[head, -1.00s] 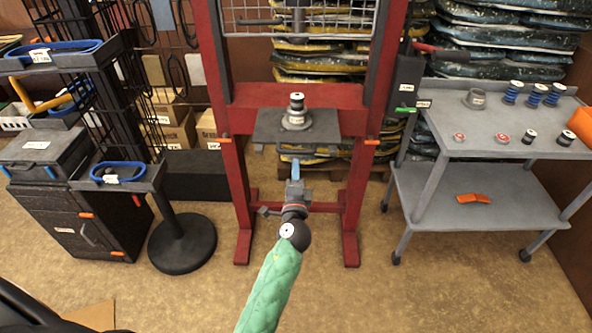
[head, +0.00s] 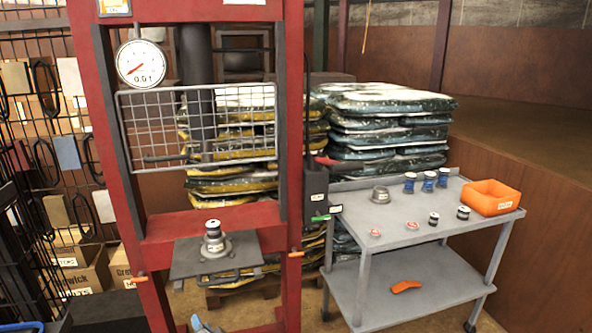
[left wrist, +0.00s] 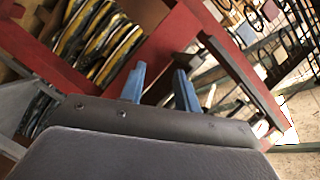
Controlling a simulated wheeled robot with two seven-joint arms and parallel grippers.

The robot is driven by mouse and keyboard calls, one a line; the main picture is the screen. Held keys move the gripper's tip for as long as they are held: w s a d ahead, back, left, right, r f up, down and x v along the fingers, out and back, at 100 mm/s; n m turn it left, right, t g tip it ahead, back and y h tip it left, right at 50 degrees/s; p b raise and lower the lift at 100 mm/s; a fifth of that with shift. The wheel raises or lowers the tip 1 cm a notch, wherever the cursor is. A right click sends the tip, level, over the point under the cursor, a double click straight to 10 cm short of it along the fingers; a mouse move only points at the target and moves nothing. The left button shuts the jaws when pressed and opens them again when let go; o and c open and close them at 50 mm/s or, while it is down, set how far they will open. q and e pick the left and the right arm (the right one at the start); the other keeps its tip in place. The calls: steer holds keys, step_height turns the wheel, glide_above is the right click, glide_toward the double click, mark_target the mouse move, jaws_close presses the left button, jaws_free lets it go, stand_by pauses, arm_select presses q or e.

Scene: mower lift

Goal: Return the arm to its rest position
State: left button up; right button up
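My left gripper (left wrist: 160,78) shows in the left wrist view as two blue fingers standing apart, with nothing between them. In the head view only a blue tip of my left gripper (head: 200,324) shows at the bottom edge, in front of and below the press plate. The rest of my left arm is out of the frame. My right gripper is in neither view. The red press (head: 292,130) stands in front of me, with a stepped metal part (head: 213,242) upright on its dark plate (head: 187,262).
A grey cart (head: 345,205) on the right bears an orange bin (head: 490,197), blue-ringed parts (head: 428,182) and an orange piece (head: 406,286) on its lower shelf. Stacked bags (head: 390,125) stand behind. A black rack (head: 30,240) is at the left. A wire guard (head: 200,125) hangs on the press.

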arm_select(q)
steer(key=s+d+f+n+g+h, duration=0.1)
steer(key=s+d+f+g+h, duration=0.2)
steer(key=s, duration=0.9)
steer(key=s+d+f+n+g+h, duration=0.1)
steer(key=s+d+f+g+h, duration=0.2)
steer(key=s, duration=0.9)
steer(key=s+d+f+n+g+h, duration=0.1)
steer(key=s+d+f+g+h, duration=0.2)
steer(key=s, duration=0.8)
step_height(320, 180, down, 5)
steer(key=g, duration=0.2)
steer(key=shift+s+n+g+h, duration=0.3)
steer(key=shift+s+n+h, duration=0.1)
